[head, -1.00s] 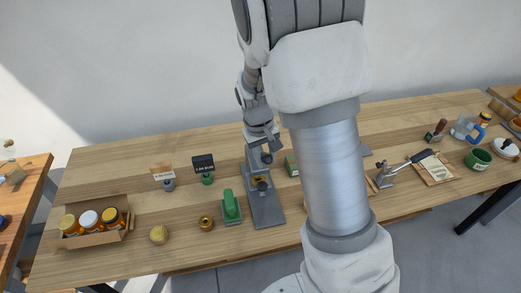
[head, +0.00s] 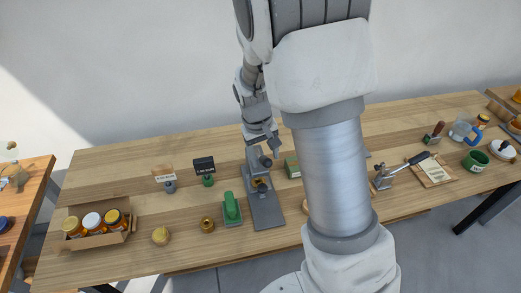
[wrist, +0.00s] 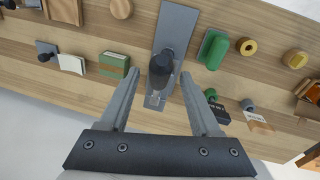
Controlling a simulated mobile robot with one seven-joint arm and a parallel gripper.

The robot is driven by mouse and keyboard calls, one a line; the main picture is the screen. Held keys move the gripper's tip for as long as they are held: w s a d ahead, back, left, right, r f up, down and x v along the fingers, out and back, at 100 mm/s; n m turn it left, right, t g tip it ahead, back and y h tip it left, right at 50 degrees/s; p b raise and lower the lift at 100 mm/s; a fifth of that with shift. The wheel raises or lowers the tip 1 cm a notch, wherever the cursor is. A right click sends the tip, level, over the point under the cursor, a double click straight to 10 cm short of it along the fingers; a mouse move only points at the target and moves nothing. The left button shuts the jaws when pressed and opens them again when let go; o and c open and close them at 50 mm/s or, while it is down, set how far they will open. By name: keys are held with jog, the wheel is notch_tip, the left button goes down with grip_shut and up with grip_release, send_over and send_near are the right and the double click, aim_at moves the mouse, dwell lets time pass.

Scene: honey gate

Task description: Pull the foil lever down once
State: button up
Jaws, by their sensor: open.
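A grey metal press (head: 266,210) with a long flat base stands in the middle of the table; I take its lever to be the foil lever. The lever's dark rounded knob (wrist: 161,64) shows in the wrist view, pointing towards the camera. My gripper (head: 268,147) is above the back of the press in the head view. In the wrist view my gripper (wrist: 160,78) is open, with one finger on each side of the knob and gaps visible. I cannot tell how deep the knob sits between the fingers. My arm hides part of the table right of the press.
A green stapler-like tool (head: 231,208) stands close left of the press, with a brass ring (head: 207,225) beyond it. A green box (head: 292,167) is close on the right. Two small sign holders (head: 204,168) stand behind left. A box of jars (head: 97,230) is far left.

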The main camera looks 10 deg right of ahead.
jog(key=shift+s+a+r+p, duration=0.1)
jog(key=shift+a+r+p, duration=0.1)
jog(key=shift+r+p, duration=0.65)
jog(key=shift+a+r+p, duration=0.15)
jog(key=shift+r+p, duration=0.3)
jog(key=shift+r, duration=0.8)
jog(key=shift+r, duration=0.1)
jog(key=shift+s+r, duration=0.1)
jog(key=shift+r, duration=0.25)
jog(key=s+d+r+m+t+y+b, duration=0.1)
jog(key=s+r+t, duration=0.4)
jog(key=s+r, duration=1.1)
jog(key=s+b, duration=0.1)
jog(key=s, duration=0.2)
jog(key=shift+s+r+y, duration=0.35)
jog(key=shift+s+y, duration=0.05)
